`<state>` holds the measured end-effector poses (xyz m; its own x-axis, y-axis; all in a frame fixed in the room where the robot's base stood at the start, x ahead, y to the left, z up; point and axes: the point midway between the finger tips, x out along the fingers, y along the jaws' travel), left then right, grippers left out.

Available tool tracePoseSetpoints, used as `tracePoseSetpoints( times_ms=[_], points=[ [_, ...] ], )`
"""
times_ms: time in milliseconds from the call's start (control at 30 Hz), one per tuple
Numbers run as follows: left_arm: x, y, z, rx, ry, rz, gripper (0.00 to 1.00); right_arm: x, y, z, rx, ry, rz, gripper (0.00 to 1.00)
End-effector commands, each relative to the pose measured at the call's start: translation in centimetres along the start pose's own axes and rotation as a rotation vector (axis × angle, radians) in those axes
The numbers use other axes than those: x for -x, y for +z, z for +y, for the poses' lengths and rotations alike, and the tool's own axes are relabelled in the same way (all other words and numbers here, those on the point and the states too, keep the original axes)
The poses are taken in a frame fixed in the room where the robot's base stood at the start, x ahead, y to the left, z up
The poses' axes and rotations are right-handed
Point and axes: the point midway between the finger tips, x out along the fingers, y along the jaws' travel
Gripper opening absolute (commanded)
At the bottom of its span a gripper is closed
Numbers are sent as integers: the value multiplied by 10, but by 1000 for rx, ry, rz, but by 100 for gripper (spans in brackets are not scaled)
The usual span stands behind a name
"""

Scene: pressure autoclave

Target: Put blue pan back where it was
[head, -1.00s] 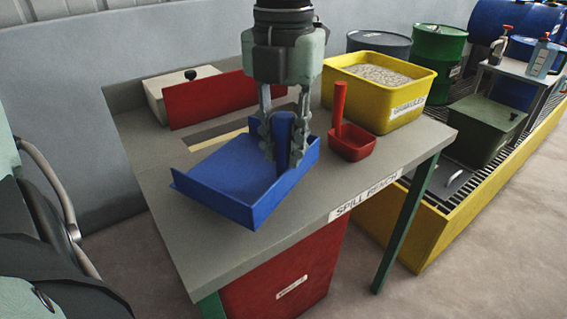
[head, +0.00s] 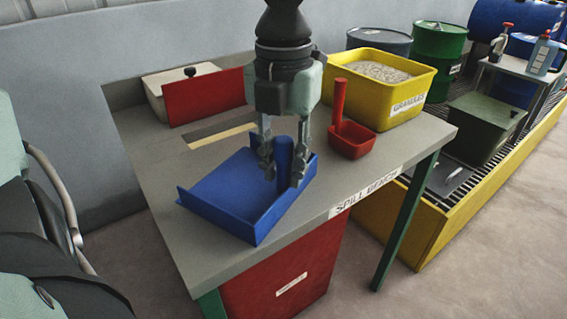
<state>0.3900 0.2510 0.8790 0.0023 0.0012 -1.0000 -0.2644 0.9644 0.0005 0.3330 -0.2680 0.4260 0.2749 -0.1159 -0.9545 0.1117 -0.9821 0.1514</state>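The blue pan (head: 228,198) is at the middle of the spill bench, its upright handle (head: 285,157) at the right side. It looks level and at or very close to the bench top; I cannot tell whether it fully touches. My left gripper (head: 284,172) points straight down from above, with its fingers on both sides of the handle, shut on it. The fingers hide part of the pan's right side. My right gripper is not in view.
A red scoop (head: 350,146) and a yellow granules bin (head: 385,95) stand to the right on the spill bench (head: 200,265). A red panel (head: 205,97) and a pale box (head: 165,92) stand at the back left. The bench's front left is clear.

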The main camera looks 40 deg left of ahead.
Motion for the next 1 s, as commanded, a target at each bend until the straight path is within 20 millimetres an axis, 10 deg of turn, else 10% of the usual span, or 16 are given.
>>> tracePoseSetpoints(
  times_ms=[533,1000],
  points=[
    [7,0,0,1,0,0,44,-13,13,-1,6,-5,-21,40],
    [103,1,0,2,1,-3,44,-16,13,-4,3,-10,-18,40]
  ],
)
